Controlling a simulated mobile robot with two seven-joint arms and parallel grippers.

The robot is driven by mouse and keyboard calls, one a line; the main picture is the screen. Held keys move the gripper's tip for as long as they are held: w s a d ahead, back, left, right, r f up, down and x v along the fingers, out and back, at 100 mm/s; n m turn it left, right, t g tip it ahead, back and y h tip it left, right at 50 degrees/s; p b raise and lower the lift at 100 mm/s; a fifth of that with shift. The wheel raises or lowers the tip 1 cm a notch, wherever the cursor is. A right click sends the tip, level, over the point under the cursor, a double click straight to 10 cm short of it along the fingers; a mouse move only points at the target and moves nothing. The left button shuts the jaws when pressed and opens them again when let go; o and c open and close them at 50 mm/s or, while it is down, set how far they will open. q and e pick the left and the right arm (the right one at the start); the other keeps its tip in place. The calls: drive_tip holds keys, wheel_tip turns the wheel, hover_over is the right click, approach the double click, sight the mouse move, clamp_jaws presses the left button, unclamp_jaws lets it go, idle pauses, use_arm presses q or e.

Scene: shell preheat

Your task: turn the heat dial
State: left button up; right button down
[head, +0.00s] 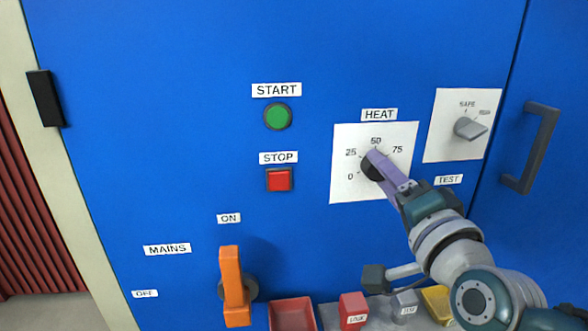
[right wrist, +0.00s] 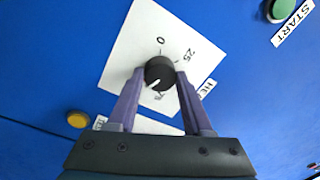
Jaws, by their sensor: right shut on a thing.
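The black round heat dial (head: 371,166) sits on a white scale plate (head: 345,190) under the HEAT label (head: 379,115). My right gripper (head: 381,166) is at the dial, its purple fingers shut on it. In the right wrist view the dial (right wrist: 160,72) lies between the two fingertips (right wrist: 160,80). Its white pointer line slants down and slightly left there, near a partly hidden number. The 0 and 25 marks show above and right of the dial in that view. My left gripper is not in view.
A green START button (head: 278,116), a red STOP button (head: 279,180) and an orange MAINS handle (head: 234,285) are to the left. A grey TEST knob (head: 469,129) and a door handle (head: 532,148) are to the right. Red bin (head: 292,314) and small blocks lie below.

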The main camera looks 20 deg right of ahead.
drive_tip(key=shift+m, duration=0.7)
drive_tip(key=shift+c, duration=1.6)
unclamp_jaws()
drive_tip(key=shift+s, duration=0.1)
drive_tip(key=p+v, duration=0.1)
drive_tip(key=v, duration=0.8)
drive_tip(key=shift+s+a, duration=0.2)
drive_tip(key=shift+s, duration=0.15)
drive_tip(key=shift+f, duration=0.1)
